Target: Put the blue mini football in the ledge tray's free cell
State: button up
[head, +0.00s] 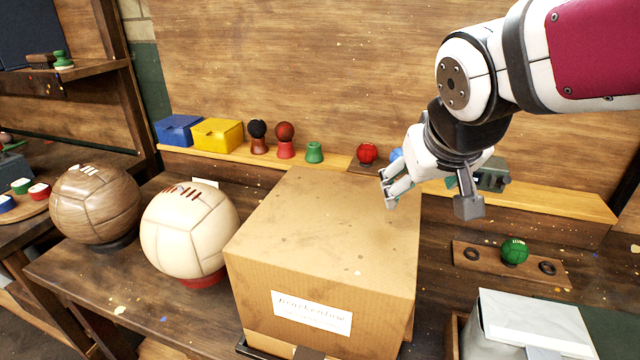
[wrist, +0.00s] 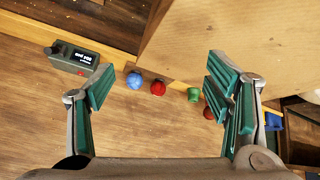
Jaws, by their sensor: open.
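In the head view the red ball (head: 367,153) sits on a thin dark base (head: 358,167) on the ledge. My gripper hides part of this base, so I cannot tell its cells.
A large cardboard box (head: 330,225) stands before the ledge. Two large balls (head: 188,233) (head: 95,204) stand left of it. A green ball (head: 514,251) sits on a ringed board (head: 470,254). A grey device (head: 493,174) is on the ledge right of my gripper.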

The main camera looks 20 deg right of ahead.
jog(key=s+a+f+y, duration=0.1)
jog(key=s+a, duration=0.1)
jog(key=s, duration=0.2)
jog(key=s+a+n+g+y, duration=0.1)
jog(key=s+a, duration=0.2)
jog(key=s, duration=0.1)
jog(key=s+a+f+g+y, duration=0.1)
jog(key=s+a, duration=0.1)
jog(key=s, duration=0.2)
jog(key=shift+s+a+f+n, duration=0.1)
jog(key=shift+a+f+n, duration=0.2)
